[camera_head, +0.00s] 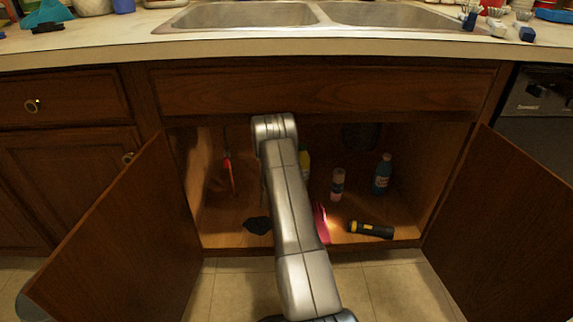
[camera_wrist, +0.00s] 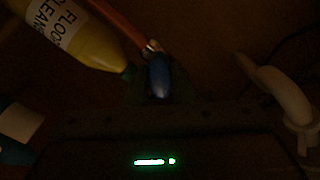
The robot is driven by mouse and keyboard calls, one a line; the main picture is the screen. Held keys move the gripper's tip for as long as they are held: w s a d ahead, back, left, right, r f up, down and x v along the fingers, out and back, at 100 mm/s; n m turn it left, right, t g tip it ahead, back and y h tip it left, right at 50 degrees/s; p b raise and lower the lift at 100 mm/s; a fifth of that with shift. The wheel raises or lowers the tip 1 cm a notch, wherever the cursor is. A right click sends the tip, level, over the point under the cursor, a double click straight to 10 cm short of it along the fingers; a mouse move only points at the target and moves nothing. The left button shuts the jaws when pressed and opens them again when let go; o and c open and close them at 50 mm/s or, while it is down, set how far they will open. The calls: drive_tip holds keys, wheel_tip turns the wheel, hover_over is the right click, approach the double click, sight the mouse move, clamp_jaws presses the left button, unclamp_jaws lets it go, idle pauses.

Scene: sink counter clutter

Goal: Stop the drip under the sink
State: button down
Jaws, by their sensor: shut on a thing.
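In the wrist view a blue handle-like piece (camera_wrist: 159,72) sits at the end of an orange-brown pipe (camera_wrist: 118,22), with a small metal fitting between them. My gripper (camera_wrist: 160,92) is shut on the blue piece; its dark fingers barely show on either side. A white curved pipe (camera_wrist: 278,90) is to the right, apart from the gripper. In the head view my arm reaches into the open cabinet under the sink (camera_head: 245,18), and my gripper is hidden there. I cannot see any drip or water.
In the cabinet stand a white-and-pink can (camera_head: 338,184) and a blue bottle (camera_head: 382,174). A lit flashlight (camera_head: 370,229) lies at the front edge. Open doors (camera_head: 125,240) flank the opening.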

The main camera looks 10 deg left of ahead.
drive_tip(key=m, duration=0.9)
drive_tip(key=shift+m, duration=0.4)
drive_tip(key=shift+f, duration=0.1)
idle(0.4)
drive_tip(key=c, duration=1.3)
unclamp_jaws()
drive_tip(key=shift+o, duration=0.2)
drive_tip(key=shift+s, duration=0.1)
drive_tip(key=p+v, duration=0.4)
drive_tip(key=v, duration=0.9)
drive_tip(key=shift+s, duration=0.35)
drive_tip(key=shift+d, duration=0.1)
